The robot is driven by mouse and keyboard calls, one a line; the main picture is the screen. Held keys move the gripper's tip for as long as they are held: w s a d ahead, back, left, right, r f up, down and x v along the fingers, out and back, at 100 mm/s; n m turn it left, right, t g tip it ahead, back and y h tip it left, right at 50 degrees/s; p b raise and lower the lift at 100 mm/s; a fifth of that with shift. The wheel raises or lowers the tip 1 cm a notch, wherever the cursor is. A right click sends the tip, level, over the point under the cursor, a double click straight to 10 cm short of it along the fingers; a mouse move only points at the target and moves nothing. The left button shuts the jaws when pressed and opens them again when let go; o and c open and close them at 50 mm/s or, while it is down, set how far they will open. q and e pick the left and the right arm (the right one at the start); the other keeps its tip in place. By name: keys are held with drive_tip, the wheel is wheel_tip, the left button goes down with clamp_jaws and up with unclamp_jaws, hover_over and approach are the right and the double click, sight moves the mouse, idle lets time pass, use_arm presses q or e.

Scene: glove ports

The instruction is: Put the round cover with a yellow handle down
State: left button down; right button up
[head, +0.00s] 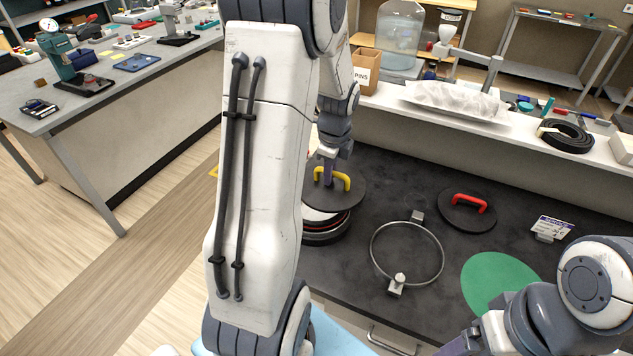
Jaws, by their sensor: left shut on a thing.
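My left gripper (328,176) points down and is shut on the yellow handle. The cover overlaps a low round stack (326,236) with black, red and white edges; I cannot tell whether they touch. My left arm hides the left side of the stack. My right arm enters at the lower right, and its fingertips are outside the picture.
On the bench (400,190) are a metal ring clamp (441,268), a dark round cover with a red handle (467,210), a green disc (497,281) and a small sign (551,228). A raised white ledge (400,106) with a cardboard box (366,70) runs behind.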

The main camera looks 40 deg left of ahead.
sight(316, 172)
use_arm(q)
drive_tip(key=a, duration=0.1)
drive_tip(key=a+f, duration=0.2)
drive_tip(key=shift+s+a+p, duration=0.3)
drive_tip(key=shift+a+p, duration=0.05)
drive_tip(key=shift+a, duration=0.05)
wheel_tip(316, 172, down, 4)
drive_tip(key=shift+r+p, duration=0.1)
drive_tip(key=shift+p, duration=0.3)
drive_tip(key=shift+f, duration=0.25)
drive_tip(key=shift+f, duration=0.2)
drive_tip(key=c, duration=0.8)
unclamp_jaws()
drive_tip(key=shift+c, duration=0.2)
drive_tip(key=shift+s, duration=0.1)
drive_tip(key=shift+r, duration=0.1)
